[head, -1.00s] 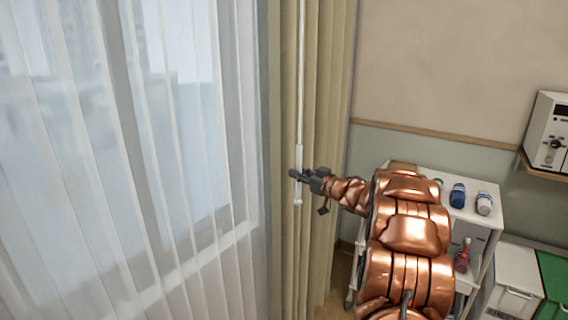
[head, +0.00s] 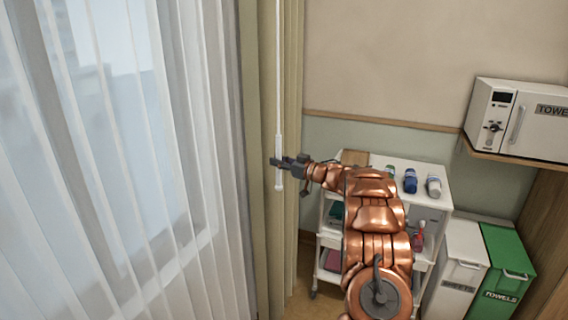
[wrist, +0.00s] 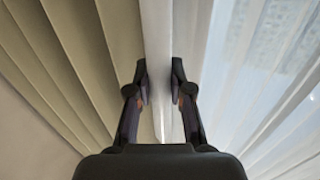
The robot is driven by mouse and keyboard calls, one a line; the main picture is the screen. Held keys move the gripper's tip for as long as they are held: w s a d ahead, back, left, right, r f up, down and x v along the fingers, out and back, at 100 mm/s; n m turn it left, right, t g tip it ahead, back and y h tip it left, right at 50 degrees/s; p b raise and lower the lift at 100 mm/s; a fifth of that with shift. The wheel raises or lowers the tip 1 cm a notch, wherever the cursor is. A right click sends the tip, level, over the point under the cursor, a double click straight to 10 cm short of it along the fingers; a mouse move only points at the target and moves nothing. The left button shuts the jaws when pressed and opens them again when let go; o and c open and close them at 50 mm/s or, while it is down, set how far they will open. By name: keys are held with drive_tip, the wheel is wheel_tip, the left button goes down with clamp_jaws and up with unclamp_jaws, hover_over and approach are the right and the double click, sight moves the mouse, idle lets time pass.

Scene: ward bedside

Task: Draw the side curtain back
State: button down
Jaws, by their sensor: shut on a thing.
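The beige side curtain (head: 292,70) hangs in narrow vertical folds between the sheer-covered window and the wall. It also shows on the left of the wrist view (wrist: 75,60). A thin white draw wand (head: 278,95) hangs upright in front of it, with a thicker handle at its lower end. My gripper (head: 278,162) is shut on this handle. In the wrist view, the wand (wrist: 157,50) runs between the two dark fingers (wrist: 159,85). The fingers hide part of the handle.
A sheer white curtain (head: 120,130) covers the window on the left. A white cart (head: 330,230) with bottles stands behind my arm.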

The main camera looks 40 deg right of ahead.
drive_tip(key=shift+w+d+r, duration=0.1)
drive_tip(key=shift+w+d, duration=0.05)
drive_tip(key=shift+d, duration=0.1)
drive_tip(key=shift+d+r, duration=0.1)
drive_tip(key=shift+r, duration=0.05)
drive_tip(key=c, duration=1)
unclamp_jaws()
drive_tip(key=shift+f, duration=0.2)
drive_tip(key=shift+c, duration=0.2)
drive_tip(key=v, duration=1.2)
drive_tip(key=shift+d, duration=0.1)
